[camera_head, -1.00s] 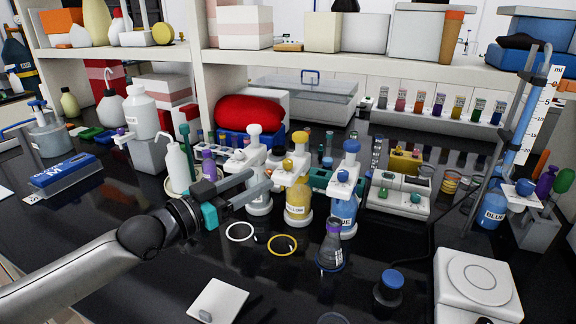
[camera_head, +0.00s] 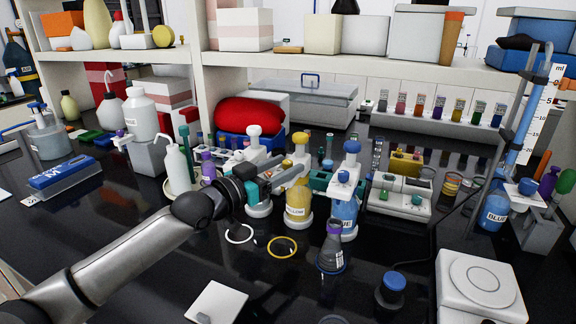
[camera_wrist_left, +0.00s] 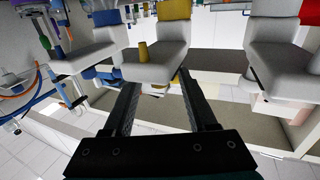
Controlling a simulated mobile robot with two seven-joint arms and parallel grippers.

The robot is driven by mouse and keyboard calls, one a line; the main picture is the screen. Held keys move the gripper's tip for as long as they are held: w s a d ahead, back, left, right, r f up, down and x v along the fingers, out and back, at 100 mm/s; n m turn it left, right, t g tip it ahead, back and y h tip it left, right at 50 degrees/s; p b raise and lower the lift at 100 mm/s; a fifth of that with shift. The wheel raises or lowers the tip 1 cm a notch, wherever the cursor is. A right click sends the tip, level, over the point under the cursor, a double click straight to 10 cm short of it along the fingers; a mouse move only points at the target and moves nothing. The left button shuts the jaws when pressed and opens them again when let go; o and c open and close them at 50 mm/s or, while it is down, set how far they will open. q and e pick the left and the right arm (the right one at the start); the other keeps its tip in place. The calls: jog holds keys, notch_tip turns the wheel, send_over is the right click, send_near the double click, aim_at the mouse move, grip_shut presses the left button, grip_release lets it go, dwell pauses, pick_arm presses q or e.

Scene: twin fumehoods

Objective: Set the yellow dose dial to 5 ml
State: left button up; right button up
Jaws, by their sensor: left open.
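The yellow dispenser bottle (camera_head: 298,207) stands upright in the middle of the bench, with a white head and a yellow top knob (camera_head: 301,138). My left gripper (camera_head: 290,175) is at the front left of its head, fingers pointing at it. In the left wrist view the yellow dose dial (camera_wrist_left: 147,52) is a small cylinder on the white head (camera_wrist_left: 160,65). The dial's setting is not readable. My right gripper is out of view.
The white-topped dispenser (camera_head: 254,135) stands close on the left, the blue dispenser (camera_head: 344,207) close on the right. A flask (camera_head: 331,252) and two rings, white (camera_head: 240,234) and yellow (camera_head: 282,247), are in front. A squeeze bottle (camera_head: 178,165) stands left of my gripper.

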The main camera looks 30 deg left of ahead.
pick_arm(q)
jog(key=shift+w+d, duration=0.25)
jog(key=shift+w, duration=0.45)
grip_shut()
dwell(0.3)
